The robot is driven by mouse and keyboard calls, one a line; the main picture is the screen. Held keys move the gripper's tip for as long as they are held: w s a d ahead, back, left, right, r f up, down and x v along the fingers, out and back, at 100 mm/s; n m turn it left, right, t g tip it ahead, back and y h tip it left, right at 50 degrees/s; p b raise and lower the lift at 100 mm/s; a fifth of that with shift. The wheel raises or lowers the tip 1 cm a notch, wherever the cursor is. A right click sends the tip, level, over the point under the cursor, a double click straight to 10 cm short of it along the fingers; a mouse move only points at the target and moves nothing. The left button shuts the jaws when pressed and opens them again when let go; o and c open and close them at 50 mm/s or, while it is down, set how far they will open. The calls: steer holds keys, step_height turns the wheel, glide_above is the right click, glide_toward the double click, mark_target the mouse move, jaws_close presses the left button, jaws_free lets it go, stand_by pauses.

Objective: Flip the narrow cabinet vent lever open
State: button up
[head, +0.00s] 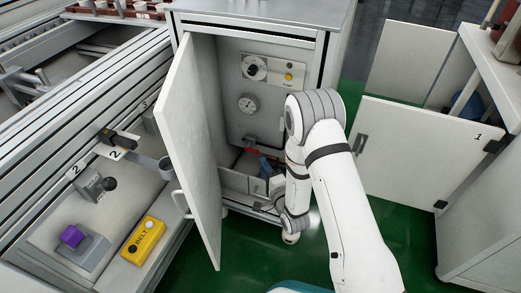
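The narrow cabinet (255,20) stands in the middle with its white door (190,140) swung open to the left. On its inner back wall, below a round gauge (247,103), is a small red lever-like part (251,151). It looks close to horizontal, but it is too small to tell its exact setting. My arm bends over in front of the cabinet's right side, and its wrist points down by the lower opening. A small dark part at the wrist's left may be my gripper (265,207); its fingers cannot be made out. It appears below and apart from the red part.
A panel with a dial (254,68) and yellow button is inside the cabinet. Blue and grey items lie low inside. A yellow BELT box (143,240) and a purple-knobbed switch (73,237) sit left. A white panel (415,150) marked 1 stands right.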

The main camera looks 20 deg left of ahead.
mark_target(256, 152)
steer(key=x, duration=0.7)
steer(key=shift+w, duration=0.1)
